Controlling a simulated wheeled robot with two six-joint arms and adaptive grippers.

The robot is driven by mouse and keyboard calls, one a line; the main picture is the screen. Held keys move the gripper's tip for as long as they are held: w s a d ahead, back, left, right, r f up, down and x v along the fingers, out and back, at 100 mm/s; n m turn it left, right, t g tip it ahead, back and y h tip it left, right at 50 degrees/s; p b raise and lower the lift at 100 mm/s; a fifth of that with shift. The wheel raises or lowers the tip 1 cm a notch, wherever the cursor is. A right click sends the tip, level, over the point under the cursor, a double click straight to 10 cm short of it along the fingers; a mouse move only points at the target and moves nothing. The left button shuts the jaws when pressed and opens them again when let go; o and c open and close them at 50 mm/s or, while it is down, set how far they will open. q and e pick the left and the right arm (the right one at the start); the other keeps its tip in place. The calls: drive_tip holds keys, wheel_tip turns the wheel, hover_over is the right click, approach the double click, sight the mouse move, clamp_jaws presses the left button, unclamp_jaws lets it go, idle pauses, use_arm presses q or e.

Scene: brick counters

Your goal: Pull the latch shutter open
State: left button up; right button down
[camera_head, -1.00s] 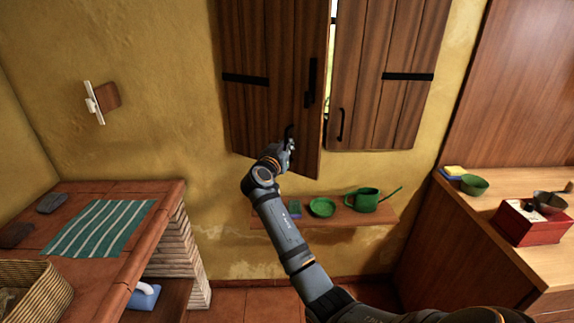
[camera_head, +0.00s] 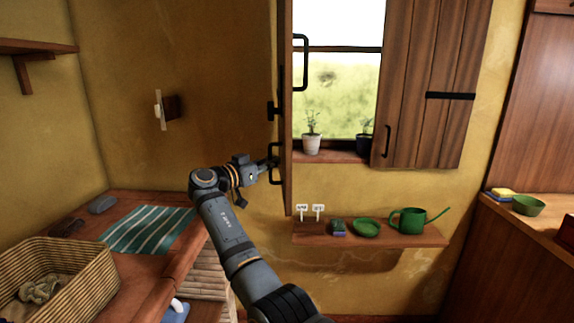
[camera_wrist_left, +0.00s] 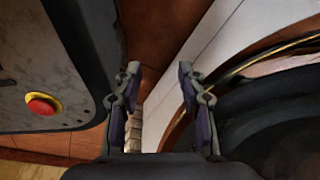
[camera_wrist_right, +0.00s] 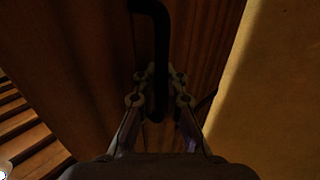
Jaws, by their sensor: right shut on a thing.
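The left wooden shutter (camera_head: 287,110) is swung wide open and shows nearly edge-on in the head view. My right gripper (camera_head: 266,163) is at its lower edge, shut on the black lower handle (camera_head: 274,164). In the right wrist view the right gripper's fingers (camera_wrist_right: 160,85) close around the dark handle bar (camera_wrist_right: 157,35) on the brown planks. The right shutter (camera_head: 428,85) with its own black handle hangs beside the window opening. My left gripper shows only in its wrist view (camera_wrist_left: 158,85), with its fingers apart and nothing between them.
Two potted plants (camera_head: 311,140) stand on the sill. A shelf (camera_head: 370,234) below carries a green watering can (camera_head: 408,221), a green dish and small labels. A brick counter with a striped cloth (camera_head: 150,229) and a wicker basket (camera_head: 60,275) is at left.

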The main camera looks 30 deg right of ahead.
drive_tip(key=shift+w+a+f+p, duration=0.1)
drive_tip(key=shift+w+a, duration=0.3)
drive_tip(key=shift+a, duration=0.25)
drive_tip(key=shift+w+a+f+p, duration=0.15)
drive_tip(key=shift+w+a, duration=0.2)
drive_tip(key=shift+a, duration=0.25)
drive_tip(key=shift+w+a+f+p, duration=0.1)
drive_tip(key=shift+w+a, duration=0.3)
drive_tip(key=shift+a, duration=0.25)
drive_tip(key=c, duration=1.8)
unclamp_jaws()
drive_tip(key=shift+a, duration=0.1)
drive_tip(key=shift+o, duration=0.4)
drive_tip(key=shift+s+a+r, duration=0.1)
drive_tip(key=shift+a+r, duration=0.05)
drive_tip(key=shift+r, duration=0.2)
drive_tip(key=v, duration=0.7)
drive_tip(key=shift+a, duration=0.25)
drive_tip(key=shift+s, duration=0.1)
